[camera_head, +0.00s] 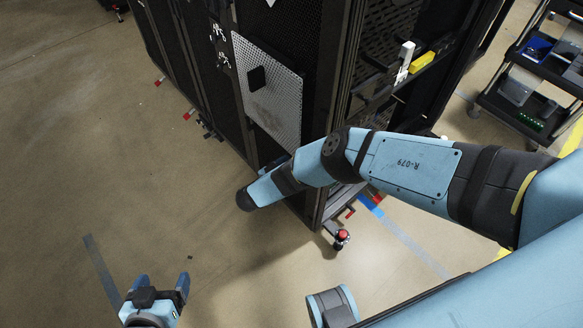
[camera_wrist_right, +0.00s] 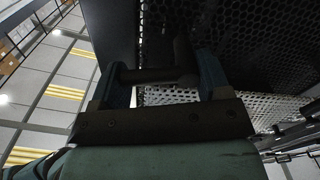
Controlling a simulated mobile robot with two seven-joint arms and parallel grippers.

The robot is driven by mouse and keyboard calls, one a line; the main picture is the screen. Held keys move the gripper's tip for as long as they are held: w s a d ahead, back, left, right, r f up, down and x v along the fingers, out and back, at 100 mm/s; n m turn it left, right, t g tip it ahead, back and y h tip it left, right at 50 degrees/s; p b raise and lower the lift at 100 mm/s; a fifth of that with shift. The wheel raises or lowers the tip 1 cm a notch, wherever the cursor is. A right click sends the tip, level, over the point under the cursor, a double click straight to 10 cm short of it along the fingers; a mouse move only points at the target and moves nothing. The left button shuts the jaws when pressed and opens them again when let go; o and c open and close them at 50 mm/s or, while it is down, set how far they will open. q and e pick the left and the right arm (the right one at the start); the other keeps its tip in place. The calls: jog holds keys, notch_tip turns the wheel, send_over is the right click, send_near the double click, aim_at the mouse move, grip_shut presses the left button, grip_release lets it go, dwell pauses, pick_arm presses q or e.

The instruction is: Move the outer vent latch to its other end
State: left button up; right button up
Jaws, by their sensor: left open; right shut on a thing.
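A white perforated vent panel (camera_head: 278,103) is set in the side of a black rack, with a black square piece (camera_head: 256,78) on it. In the right wrist view, my right gripper (camera_wrist_right: 160,70) has its two blue fingers on either side of a dark bar-like piece, which looks like the latch (camera_wrist_right: 185,62), and is shut on it. The perforated panel (camera_wrist_right: 180,95) shows behind. Which end the latch is at cannot be told. My left gripper (camera_head: 158,284) is open and empty, low over the floor.
The black rack (camera_head: 335,100) stands close in front, with a yellow piece (camera_head: 422,62) and a white piece (camera_head: 404,60) on its right side. A cart (camera_head: 530,75) with bins is at the far right. The floor at left is clear.

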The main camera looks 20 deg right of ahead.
jog(key=shift+s+f, duration=0.25)
jog(key=shift+s, duration=0.1)
jog(key=shift+o, duration=0.2)
jog(key=shift+n, duration=0.4)
jog(key=o, duration=0.5)
jog(key=shift+d, duration=0.1)
jog(key=shift+o, duration=0.8)
jog(key=shift+r, duration=0.25)
jog(key=shift+w, duration=0.15)
jog(key=b+v, duration=0.1)
jog(key=v, duration=1.3)
jog(key=shift+b, duration=0.3)
jog(key=shift+d+r, duration=0.1)
